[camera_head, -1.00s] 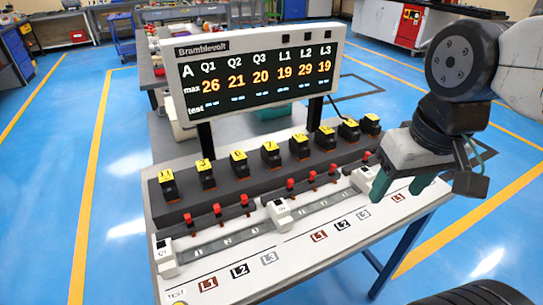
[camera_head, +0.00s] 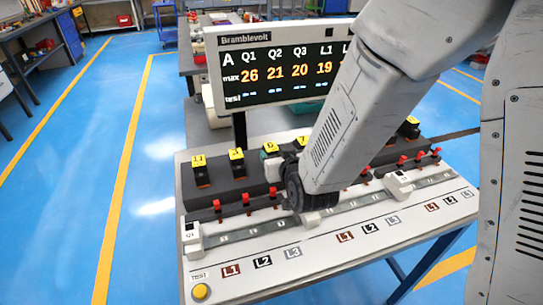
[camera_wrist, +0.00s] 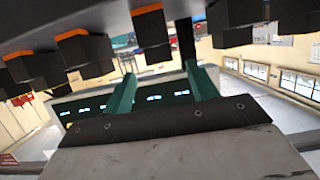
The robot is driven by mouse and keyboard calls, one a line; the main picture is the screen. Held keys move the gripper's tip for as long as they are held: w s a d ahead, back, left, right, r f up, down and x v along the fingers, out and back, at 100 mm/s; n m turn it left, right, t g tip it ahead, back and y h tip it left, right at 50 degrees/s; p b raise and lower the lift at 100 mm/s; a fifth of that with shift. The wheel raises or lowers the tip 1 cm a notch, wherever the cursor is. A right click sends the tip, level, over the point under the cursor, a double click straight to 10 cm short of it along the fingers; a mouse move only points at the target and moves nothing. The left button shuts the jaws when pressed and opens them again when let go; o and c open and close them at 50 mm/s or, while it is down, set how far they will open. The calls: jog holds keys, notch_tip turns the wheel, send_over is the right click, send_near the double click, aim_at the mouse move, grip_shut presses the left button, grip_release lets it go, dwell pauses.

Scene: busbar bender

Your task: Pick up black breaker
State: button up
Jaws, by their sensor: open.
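Several black breakers with yellow number tags stand in a row on the dark stepped rack (camera_head: 222,196); the leftmost breaker (camera_head: 201,174) and the one beside it (camera_head: 237,164) show clearly in the head view. My gripper is mostly hidden behind my arm there, over the middle of the row. In the wrist view my gripper (camera_wrist: 160,75) has its two teal fingers spread with nothing held between them. A black breaker with an orange edge (camera_wrist: 151,30) appears just above the finger gap, and another breaker (camera_wrist: 86,48) is left of it. I cannot tell their numbers there.
The Bramblevolt display (camera_head: 285,78) stands behind the rack, partly covered by my arm. Red-topped switches (camera_head: 245,200) and a grey rail (camera_head: 240,233) lie in front of the breakers. A yellow button (camera_head: 200,291) sits at the table's near left corner.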

aim_at(269, 147)
jog(key=shift+w+a+f, duration=0.3)
jog(key=shift+w, duration=0.2)
jog(key=x, duration=0.6)
jog(key=shift+w+f, duration=0.2)
jog(key=shift+w, duration=0.15)
jog(key=c, duration=1.1)
